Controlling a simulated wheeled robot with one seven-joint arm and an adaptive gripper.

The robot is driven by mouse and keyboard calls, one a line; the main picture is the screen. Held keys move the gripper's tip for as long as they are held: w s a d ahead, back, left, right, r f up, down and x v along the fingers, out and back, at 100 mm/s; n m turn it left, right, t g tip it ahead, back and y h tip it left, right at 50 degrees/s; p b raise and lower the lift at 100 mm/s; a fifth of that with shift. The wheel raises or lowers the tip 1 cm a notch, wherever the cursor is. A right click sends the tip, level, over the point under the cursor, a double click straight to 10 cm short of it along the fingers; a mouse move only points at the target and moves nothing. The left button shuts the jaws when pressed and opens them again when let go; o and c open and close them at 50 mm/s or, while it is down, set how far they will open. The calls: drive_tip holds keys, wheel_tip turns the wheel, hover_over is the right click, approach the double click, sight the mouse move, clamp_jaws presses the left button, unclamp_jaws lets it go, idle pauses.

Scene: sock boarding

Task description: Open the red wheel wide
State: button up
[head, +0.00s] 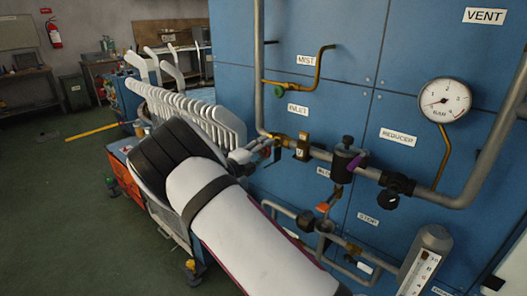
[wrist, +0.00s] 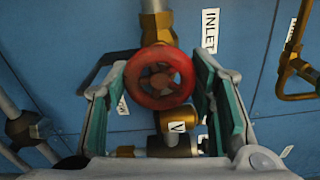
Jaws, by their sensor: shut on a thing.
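The red wheel (wrist: 160,77) is a round handwheel with spokes, seen face-on in the middle of the wrist view. It sits on a brass valve (wrist: 178,128) on the pipe beside the INLET label (wrist: 210,30). My gripper (wrist: 158,72) has one teal-padded finger on each side of the wheel and is shut on its rim. In the head view my gripper (head: 262,152) reaches the brass valve (head: 302,147) from the left. The wheel is mostly hidden there behind the gripper.
A black knob with a purple part (head: 347,157) stands right of the valve. A round gauge (head: 445,100) and a thermometer (head: 422,262) are farther right. A white rack (head: 195,110) stands behind my arm. Green floor is open at left.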

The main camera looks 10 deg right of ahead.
drive_tip(key=shift+f+n, duration=0.15)
drive_tip(key=shift+n, duration=1.75)
drive_tip(key=o, duration=1.2)
drive_tip(key=shift+c, duration=0.2)
drive_tip(key=v, duration=1.2)
